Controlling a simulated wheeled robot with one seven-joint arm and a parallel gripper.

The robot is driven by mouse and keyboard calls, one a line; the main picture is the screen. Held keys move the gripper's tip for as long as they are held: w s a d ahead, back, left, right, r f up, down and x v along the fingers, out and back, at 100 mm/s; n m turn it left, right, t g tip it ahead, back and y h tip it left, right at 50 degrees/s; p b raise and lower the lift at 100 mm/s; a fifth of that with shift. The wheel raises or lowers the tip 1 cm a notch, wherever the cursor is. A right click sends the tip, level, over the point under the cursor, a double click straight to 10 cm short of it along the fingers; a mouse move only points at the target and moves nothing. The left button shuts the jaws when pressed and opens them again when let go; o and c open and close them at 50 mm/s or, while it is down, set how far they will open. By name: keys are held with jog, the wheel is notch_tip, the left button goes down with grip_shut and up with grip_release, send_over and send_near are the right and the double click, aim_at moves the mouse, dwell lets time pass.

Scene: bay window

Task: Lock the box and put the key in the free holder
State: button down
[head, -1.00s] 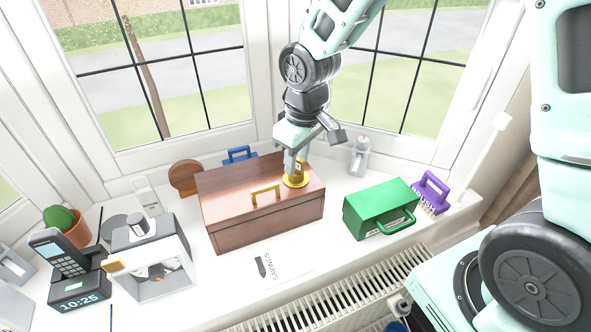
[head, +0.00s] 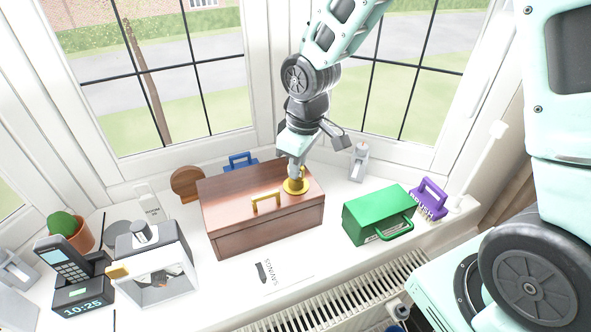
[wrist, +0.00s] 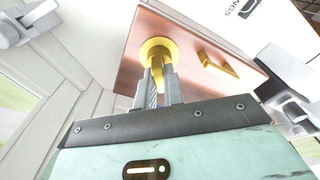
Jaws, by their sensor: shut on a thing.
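The brown wooden box (head: 265,225) stands shut on the sill, with a gold handle (head: 266,200) on its lid. A round gold lock plate (head: 296,187) sits near the lid's back right; it also shows in the wrist view (wrist: 158,47). My gripper (head: 295,176) points down over this plate. In the wrist view its fingers (wrist: 158,88) are closed together right at the plate, shut on the key, which they mostly hide. A grey holder (head: 358,165) stands behind and right of the box; I cannot tell whether anything is in it.
A green case (head: 378,215) and a purple-handled object (head: 431,198) stand to the right. A blue-handled object (head: 240,161) is behind the box. A grey-white machine (head: 152,265), phone dock (head: 75,275) and cactus (head: 65,226) crowd the left. A SAVINGS label (head: 272,270) lies in front.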

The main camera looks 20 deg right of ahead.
jog(key=shift+n+g+p, duration=0.3)
jog(key=shift+n+p, duration=1.9)
jog(key=shift+n, duration=0.4)
jog(key=shift+w+d+n+g+y+p, duration=0.1)
jog(key=shift+n+g+y+p, duration=0.2)
jog(key=shift+n+p, duration=2.05)
jog(key=shift+r+n+p, duration=0.25)
jog(key=shift+r+p, duration=0.2)
jog(key=shift+r, duration=0.25)
jog(key=shift+r+p, duration=1.3)
jog(key=shift+r, duration=0.15)
